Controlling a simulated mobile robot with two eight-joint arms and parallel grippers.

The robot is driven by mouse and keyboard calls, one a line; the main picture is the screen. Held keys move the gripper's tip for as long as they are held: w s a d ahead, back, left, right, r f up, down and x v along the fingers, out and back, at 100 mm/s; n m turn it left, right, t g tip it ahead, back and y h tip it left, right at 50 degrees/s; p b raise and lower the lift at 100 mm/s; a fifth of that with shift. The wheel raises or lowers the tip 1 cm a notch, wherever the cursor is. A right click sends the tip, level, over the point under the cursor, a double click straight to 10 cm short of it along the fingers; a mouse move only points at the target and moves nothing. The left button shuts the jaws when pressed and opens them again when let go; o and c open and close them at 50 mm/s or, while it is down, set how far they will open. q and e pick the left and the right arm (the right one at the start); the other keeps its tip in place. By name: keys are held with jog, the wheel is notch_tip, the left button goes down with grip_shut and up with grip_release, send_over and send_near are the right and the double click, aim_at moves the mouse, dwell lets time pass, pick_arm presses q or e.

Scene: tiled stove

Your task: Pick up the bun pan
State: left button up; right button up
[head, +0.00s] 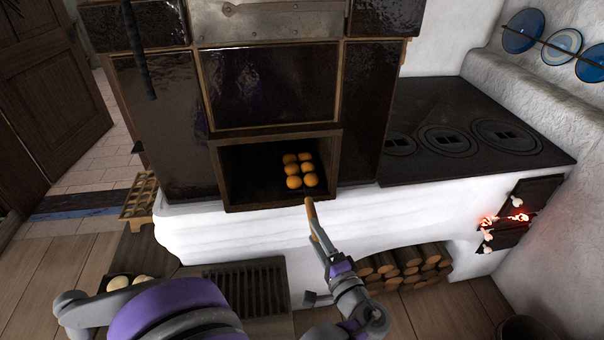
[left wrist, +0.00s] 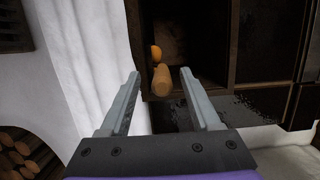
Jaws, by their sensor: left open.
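The bun pan (head: 303,187) is dark and sits inside the oven opening, with several golden buns (head: 301,170) on it. Its wooden handle (head: 310,209) sticks out of the opening toward me. My left gripper (head: 318,240) is open in front of the opening. In the left wrist view, the round end of the handle (left wrist: 162,82) shows between and just beyond the fingertips of the gripper (left wrist: 160,75). One bun (left wrist: 156,52) shows behind it; the pan body is mostly hidden there. My right gripper is not in view.
Dark wooden frames (head: 337,160) edge the oven opening closely. A white ledge (head: 240,235) runs below it. The stove top (head: 470,125) is at the right, with an open glowing firebox door (head: 510,215). Logs (head: 405,265) lie in a niche below.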

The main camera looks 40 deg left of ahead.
aim_at(310, 216)
pick_arm(q)
jog(key=x, duration=0.5)
jog(key=shift+w+a+r+b, duration=0.1)
jog(key=shift+w+a+b, duration=0.05)
jog(key=shift+w+b, duration=0.3)
grip_shut()
dwell(1.1)
